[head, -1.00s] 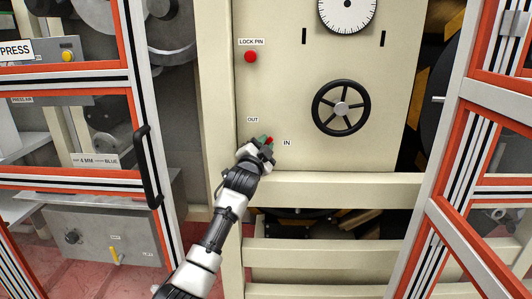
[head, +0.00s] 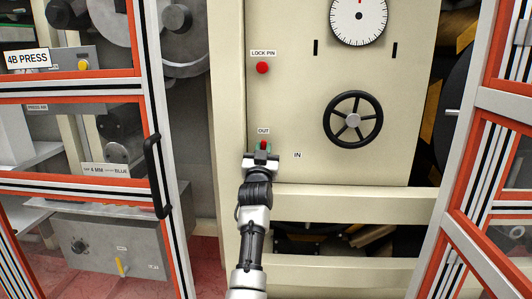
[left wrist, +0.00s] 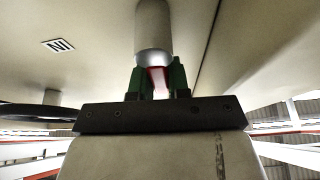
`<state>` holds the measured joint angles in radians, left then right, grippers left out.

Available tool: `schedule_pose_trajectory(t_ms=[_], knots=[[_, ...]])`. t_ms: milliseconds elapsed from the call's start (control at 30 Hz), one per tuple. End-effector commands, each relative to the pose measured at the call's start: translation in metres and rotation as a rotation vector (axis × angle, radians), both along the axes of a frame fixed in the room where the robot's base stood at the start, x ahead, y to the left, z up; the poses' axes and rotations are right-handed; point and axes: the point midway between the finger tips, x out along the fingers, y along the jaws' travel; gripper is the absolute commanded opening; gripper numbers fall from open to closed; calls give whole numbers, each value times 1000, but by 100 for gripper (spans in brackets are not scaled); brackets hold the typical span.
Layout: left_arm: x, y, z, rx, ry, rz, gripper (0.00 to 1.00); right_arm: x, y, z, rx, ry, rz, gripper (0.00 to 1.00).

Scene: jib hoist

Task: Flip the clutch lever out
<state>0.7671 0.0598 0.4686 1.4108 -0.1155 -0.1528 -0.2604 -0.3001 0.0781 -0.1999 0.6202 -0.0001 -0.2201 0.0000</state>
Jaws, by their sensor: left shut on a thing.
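The clutch lever (head: 263,144) is on the cream panel, a small red part showing just below the OUT label (head: 263,130). The IN label (head: 297,155) is to its right. My left gripper (head: 262,149) is shut on the lever, its arm reaching up from below. In the left wrist view, the green fingers (left wrist: 158,80) stand on both sides of the red lever part (left wrist: 158,80), below a pale grey cylinder (left wrist: 153,28). The gripper hides much of the lever in the head view. My right gripper is not in view.
A black handwheel (head: 353,119) is on the panel to the right, below a white dial (head: 359,20). A red lock pin knob (head: 262,68) is above the lever. Orange-edged glazed doors stand at both sides; the left one has a black handle (head: 157,176).

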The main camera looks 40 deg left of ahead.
Motion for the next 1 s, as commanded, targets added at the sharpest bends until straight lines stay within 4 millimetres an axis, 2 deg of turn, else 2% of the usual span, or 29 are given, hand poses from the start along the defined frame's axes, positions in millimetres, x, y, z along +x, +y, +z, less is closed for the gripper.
schedule_pose_trajectory(t_ms=[700,733,800,900,1000], knots=[[-1,3,-2,-69,-37,-2,0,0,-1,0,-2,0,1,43],[-1,3,-2,-69,-36,-2,20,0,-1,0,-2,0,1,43],[-1,3,-2,-69,-37,-2,31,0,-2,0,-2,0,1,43],[-2,3,-1,-67,-37,-1,43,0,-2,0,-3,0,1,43],[-2,3,-1,-66,-38,0,43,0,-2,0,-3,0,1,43]])
